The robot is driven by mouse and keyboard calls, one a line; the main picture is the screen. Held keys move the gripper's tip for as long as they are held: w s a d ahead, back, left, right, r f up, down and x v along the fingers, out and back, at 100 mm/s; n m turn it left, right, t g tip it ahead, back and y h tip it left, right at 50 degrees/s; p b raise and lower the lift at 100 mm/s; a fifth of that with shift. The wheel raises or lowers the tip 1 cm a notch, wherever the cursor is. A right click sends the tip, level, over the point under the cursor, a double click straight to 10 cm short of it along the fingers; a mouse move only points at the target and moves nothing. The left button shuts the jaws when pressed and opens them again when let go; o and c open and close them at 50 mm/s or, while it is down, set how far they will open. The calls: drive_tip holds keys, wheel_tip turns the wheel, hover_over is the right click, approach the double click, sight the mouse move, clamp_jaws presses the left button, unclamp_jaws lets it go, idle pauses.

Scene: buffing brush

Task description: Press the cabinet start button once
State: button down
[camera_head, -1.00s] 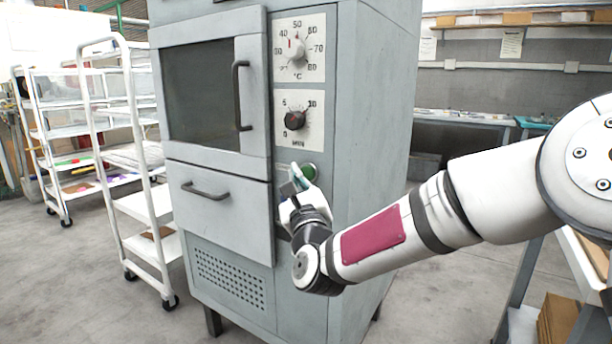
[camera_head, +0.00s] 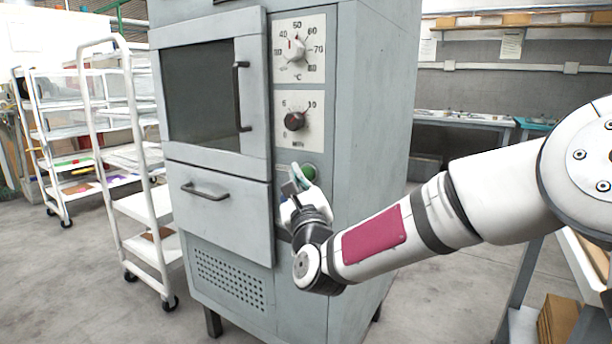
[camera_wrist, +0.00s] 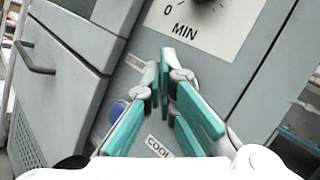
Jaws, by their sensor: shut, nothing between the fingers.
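The grey cabinet (camera_head: 375,100) stands in front of me. Its round green button (camera_head: 308,172) is on the right-hand panel, below the minute dial, partly covered by my gripper. My gripper (camera_head: 296,180) is shut and empty, with its tips close to the panel beside the green button. In the wrist view the teal-padded fingers (camera_wrist: 164,78) meet below the MIN plate and hide the green button. I cannot tell whether the tips touch it. A partly hidden label (camera_wrist: 136,62) lies left of the tips. A blue button (camera_wrist: 117,111) and a COOL label (camera_wrist: 158,146) show lower down.
The temperature dial (camera_head: 296,48) and minute dial (camera_head: 294,121) sit above the green button. The door handle (camera_head: 240,96) and drawer handle (camera_head: 205,191) stick out to the left. A white rack cart (camera_head: 150,205) stands left of the cabinet.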

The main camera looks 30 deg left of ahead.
drive_tip(key=shift+w, duration=0.2)
idle(0.4)
drive_tip(key=shift+w+b, duration=0.25)
drive_tip(key=shift+b, duration=0.15)
drive_tip(key=shift+w, duration=0.55)
idle(0.8)
drive_tip(key=shift+s+b, duration=0.1)
drive_tip(key=shift+b, duration=0.25)
drive_tip(key=shift+s+b, duration=0.5)
drive_tip(key=shift+s, duration=0.35)
drive_tip(key=shift+s+a+b, duration=0.2)
drive_tip(key=shift+s+b, duration=1.1)
drive_tip(key=shift+s, duration=1.2)
